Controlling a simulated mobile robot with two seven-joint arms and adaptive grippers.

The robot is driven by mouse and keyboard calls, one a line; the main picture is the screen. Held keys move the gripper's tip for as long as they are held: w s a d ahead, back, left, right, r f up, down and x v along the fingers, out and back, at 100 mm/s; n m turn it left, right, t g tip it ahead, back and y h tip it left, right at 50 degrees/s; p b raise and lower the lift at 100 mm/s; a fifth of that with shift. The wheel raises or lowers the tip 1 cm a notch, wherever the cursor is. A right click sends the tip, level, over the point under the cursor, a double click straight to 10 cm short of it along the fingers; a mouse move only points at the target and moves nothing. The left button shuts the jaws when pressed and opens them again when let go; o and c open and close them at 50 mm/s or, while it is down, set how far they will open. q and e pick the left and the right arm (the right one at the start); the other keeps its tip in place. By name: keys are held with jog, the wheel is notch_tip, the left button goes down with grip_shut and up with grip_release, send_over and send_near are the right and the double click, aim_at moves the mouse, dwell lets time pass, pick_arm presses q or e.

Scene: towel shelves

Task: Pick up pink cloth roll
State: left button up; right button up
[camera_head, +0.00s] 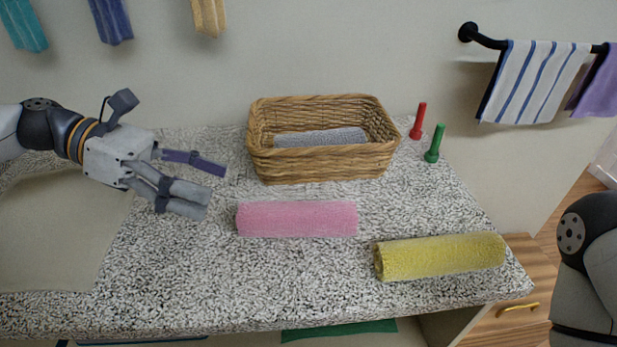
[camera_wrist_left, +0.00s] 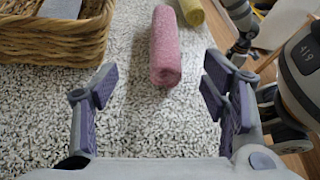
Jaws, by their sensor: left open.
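The pink cloth roll (camera_head: 297,219) lies on the speckled counter in front of the wicker basket. It also shows in the left wrist view (camera_wrist_left: 165,48), end-on, ahead of the fingers and between their lines. My left gripper (camera_head: 217,190) is open and empty, a little to the left of the pink roll and apart from it. In the left wrist view both fingers (camera_wrist_left: 158,92) are spread wide. My right gripper is not visible in the head view; only part of my right arm shows at the right edge.
A yellow roll (camera_head: 440,257) lies to the right of the pink one. The wicker basket (camera_head: 322,168) behind holds a grey roll (camera_head: 320,138). A red (camera_head: 418,121) and a green object (camera_head: 434,143) stand at the back right. The counter's (camera_head: 200,280) front left is clear.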

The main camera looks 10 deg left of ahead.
aim_at(283, 214)
pick_arm(q)
jog(key=b+x, duration=0.1)
jog(key=x, duration=0.2)
jog(key=b+x, duration=0.1)
jog(key=x, duration=0.3)
jog(key=s+b+x, duration=0.1)
jog(key=x, duration=0.3)
jog(key=shift+w+f, duration=0.1)
jog(key=shift+f, duration=0.25)
jog(key=shift+w+d, duration=0.1)
jog(key=shift+d, duration=0.25)
jog(key=shift+r, duration=0.1)
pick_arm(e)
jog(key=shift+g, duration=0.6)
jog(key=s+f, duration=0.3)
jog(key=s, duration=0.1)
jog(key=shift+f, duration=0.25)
pick_arm(q)
jog(key=c, duration=1.2)
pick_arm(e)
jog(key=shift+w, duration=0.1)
